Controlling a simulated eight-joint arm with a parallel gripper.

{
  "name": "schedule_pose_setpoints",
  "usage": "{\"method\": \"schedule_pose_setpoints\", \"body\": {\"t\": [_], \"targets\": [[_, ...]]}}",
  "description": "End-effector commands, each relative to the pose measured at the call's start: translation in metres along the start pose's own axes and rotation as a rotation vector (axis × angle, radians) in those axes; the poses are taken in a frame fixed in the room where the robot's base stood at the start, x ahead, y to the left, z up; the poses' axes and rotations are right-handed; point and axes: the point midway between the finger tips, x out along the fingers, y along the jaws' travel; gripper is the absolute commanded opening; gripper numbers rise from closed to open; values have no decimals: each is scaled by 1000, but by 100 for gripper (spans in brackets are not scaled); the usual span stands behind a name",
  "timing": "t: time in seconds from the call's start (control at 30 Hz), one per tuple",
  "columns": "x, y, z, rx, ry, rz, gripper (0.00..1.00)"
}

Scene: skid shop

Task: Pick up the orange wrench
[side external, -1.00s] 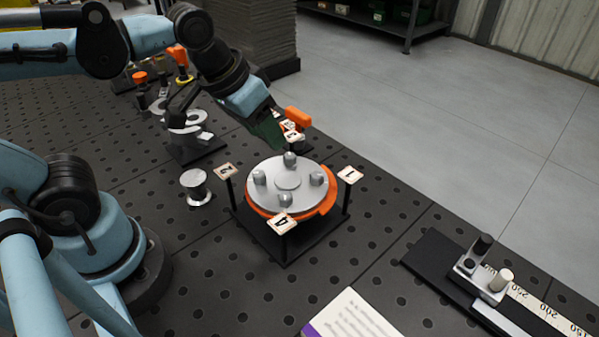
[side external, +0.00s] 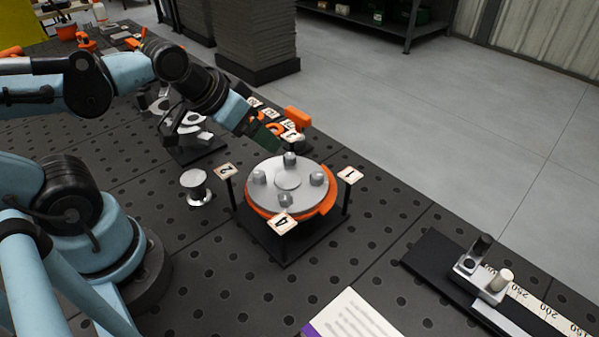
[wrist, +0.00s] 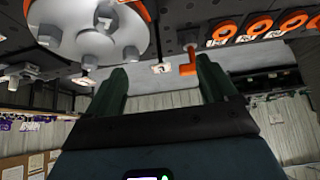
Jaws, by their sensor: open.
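I cannot clearly identify the orange wrench. An orange block-shaped piece (side external: 297,116) stands behind the round fixture in the side view. A curved orange piece (side external: 275,128) shows beside it, partly hidden by my gripper. My gripper (side external: 268,138) is tilted down above the back left of the fixture. In the wrist view its two green fingers (wrist: 162,80) are spread apart with nothing between them. An orange L-shaped piece (wrist: 188,63) appears beyond the fingers, near the right one. Several orange rings (wrist: 260,26) line the upper right.
A grey disc (side external: 288,178) with several knobs sits over an orange part (side external: 326,207) on a black base, ringed by numbered cards on posts. A metal cylinder (side external: 195,186) stands left of it. A ruler fixture (side external: 485,275) and printed sheet (side external: 350,316) lie at the front.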

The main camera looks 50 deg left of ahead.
Motion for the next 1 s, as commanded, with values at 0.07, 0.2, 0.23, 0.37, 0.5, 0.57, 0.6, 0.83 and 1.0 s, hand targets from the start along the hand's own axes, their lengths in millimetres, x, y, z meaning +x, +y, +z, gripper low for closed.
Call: {"method": "schedule_pose_setpoints", "body": {"t": [0.07,0.2,0.23,0.37,0.5,0.57,0.6,0.83,1.0], "targets": [[0,0,0,0,0,0,86],[0,0,0,1,-3,2,86],[1,-1,-1,1,-6,5,86],[5,-3,-7,15,-36,41,86],[16,-7,-22,55,-72,138,86],[22,-10,-30,78,-76,189,86],[26,-12,-35,93,-73,226,86],[49,-33,-66,204,26,428,86],[64,-61,-86,305,188,547,86]]}}
